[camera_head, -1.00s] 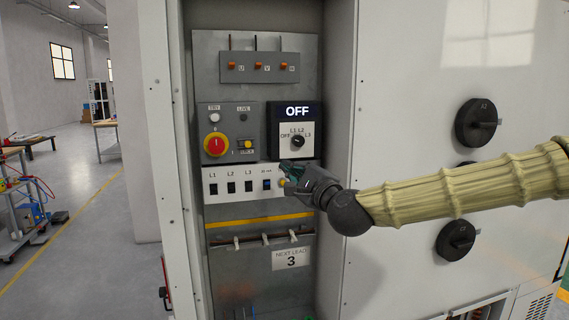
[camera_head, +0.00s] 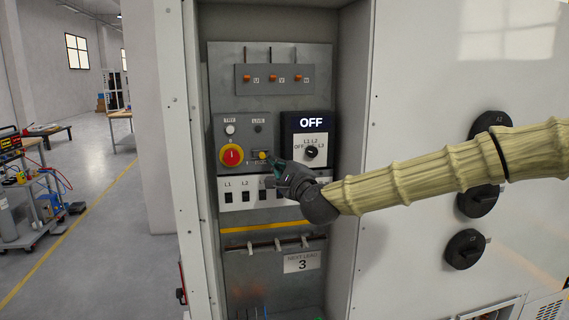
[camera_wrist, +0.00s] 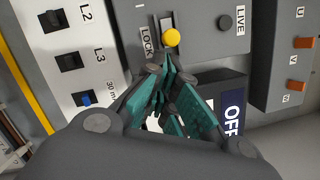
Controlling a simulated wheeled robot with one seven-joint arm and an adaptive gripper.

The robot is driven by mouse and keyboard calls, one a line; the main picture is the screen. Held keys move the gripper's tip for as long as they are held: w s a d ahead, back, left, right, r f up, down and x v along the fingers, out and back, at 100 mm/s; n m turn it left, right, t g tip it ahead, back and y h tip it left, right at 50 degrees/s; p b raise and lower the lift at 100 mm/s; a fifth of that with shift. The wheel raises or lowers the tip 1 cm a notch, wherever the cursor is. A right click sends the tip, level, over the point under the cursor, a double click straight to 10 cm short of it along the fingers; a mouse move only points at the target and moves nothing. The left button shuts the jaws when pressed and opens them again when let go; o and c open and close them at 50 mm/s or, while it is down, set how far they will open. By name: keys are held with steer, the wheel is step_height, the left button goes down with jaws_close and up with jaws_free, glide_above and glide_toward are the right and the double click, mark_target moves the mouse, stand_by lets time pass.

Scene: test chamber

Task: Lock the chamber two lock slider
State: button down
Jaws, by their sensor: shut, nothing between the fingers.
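The lock slider is a small yellow knob (camera_head: 263,155) on the grey control panel, right of the red rotary switch (camera_head: 231,155). In the wrist view the yellow knob (camera_wrist: 171,37) sits at the end of a short slot beside the "LOCK" label (camera_wrist: 147,39). My gripper (camera_head: 272,168) is shut and empty, with its tips just below and right of the knob. In the wrist view the teal fingertips (camera_wrist: 168,62) point at the knob from close by. I cannot tell whether they touch it.
A display reading "OFF" (camera_head: 311,122) with a selector dial (camera_head: 311,152) is right of the slider. A white strip of black switches (camera_head: 228,197) lies below, partly hidden by my gripper. Cabinet walls flank the recess, and large black knobs (camera_head: 465,249) stick out at right.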

steer(key=shift+a, duration=0.1)
stand_by(0.3)
steer(key=a+b, duration=0.2)
steer(key=shift+s+a, duration=0.35)
steer(key=shift+d+f, duration=0.1)
steer(key=s+d+f+b, duration=0.2)
steer(key=s+d+b, duration=0.5)
steer(key=s, duration=0.1)
steer(key=shift+s+d+f, duration=0.2)
steer(key=shift+s+f, duration=0.05)
steer(key=shift+f, duration=0.15)
